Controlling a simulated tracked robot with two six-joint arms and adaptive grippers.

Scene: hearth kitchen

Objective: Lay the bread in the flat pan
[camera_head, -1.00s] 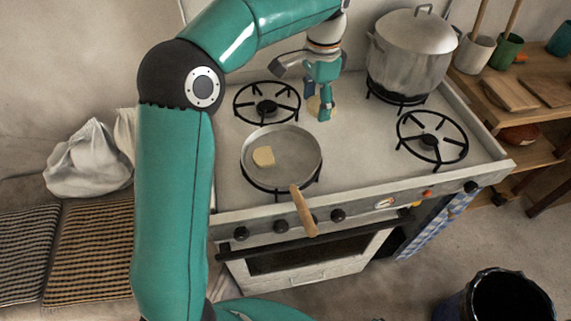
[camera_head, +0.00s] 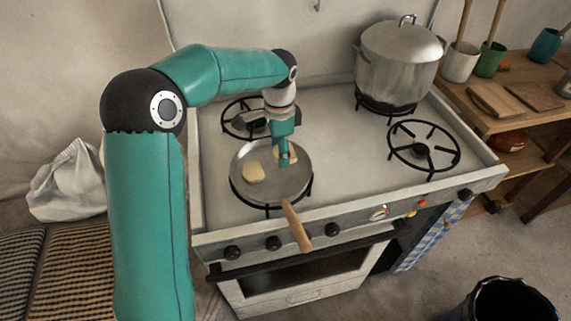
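The flat pan (camera_head: 262,192) is a round grey pan with a wooden handle, on the front left burner of the stove. One pale piece of bread (camera_head: 253,171) lies in the left part of the pan. My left gripper (camera_head: 284,158) points down over the right part of the pan. It looks shut on a second pale piece of bread (camera_head: 292,153), which shows at both sides of the fingers and is partly hidden by them. I cannot tell whether this piece touches the pan. My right gripper is not in view.
A large lidded pot (camera_head: 398,65) stands on the back right burner. The front right burner (camera_head: 423,147) is empty. A wooden shelf (camera_head: 520,118) with boards and cups stands at the right. A dark bucket (camera_head: 505,302) is on the floor.

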